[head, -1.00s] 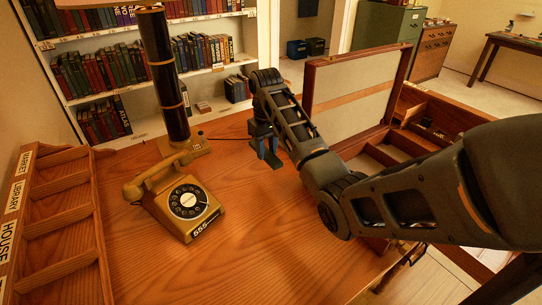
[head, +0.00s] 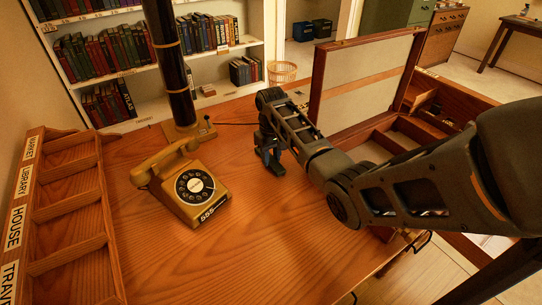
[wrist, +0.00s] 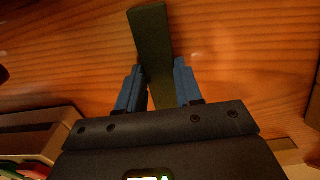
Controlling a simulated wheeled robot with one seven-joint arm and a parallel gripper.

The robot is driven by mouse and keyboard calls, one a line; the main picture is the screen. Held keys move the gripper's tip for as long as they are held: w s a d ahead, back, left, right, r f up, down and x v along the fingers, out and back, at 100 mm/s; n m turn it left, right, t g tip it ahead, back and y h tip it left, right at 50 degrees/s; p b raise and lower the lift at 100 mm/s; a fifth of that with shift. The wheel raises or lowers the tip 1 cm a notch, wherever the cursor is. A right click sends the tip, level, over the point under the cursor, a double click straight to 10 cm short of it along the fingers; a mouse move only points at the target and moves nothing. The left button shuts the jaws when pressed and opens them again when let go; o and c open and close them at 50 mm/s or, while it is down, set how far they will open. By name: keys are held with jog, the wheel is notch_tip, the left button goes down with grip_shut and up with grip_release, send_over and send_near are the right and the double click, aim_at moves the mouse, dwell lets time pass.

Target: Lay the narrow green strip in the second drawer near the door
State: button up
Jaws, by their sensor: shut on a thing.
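The narrow green strip (wrist: 152,45) is dark and flat and stands out between the two blue fingers in the wrist view. My gripper (wrist: 158,88) is shut on it. In the head view my gripper (head: 270,160) hangs low over the wooden desk top, right of the telephone; the strip is hard to make out there. Metal handles (head: 420,241) show at the desk's right front edge. Which drawer is the second one near the door I cannot tell, as my arm covers much of that side.
A yellow telephone (head: 188,186) and a dark lamp column (head: 172,70) stand to the left. A labelled wooden sorter (head: 68,212) lines the left edge. A compartmented box with a raised lid (head: 365,85) stands at the right. The desk's front middle is clear.

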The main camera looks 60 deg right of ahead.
jog(key=shift+f, duration=0.1)
jog(key=o, duration=1)
jog(key=shift+o, duration=0.2)
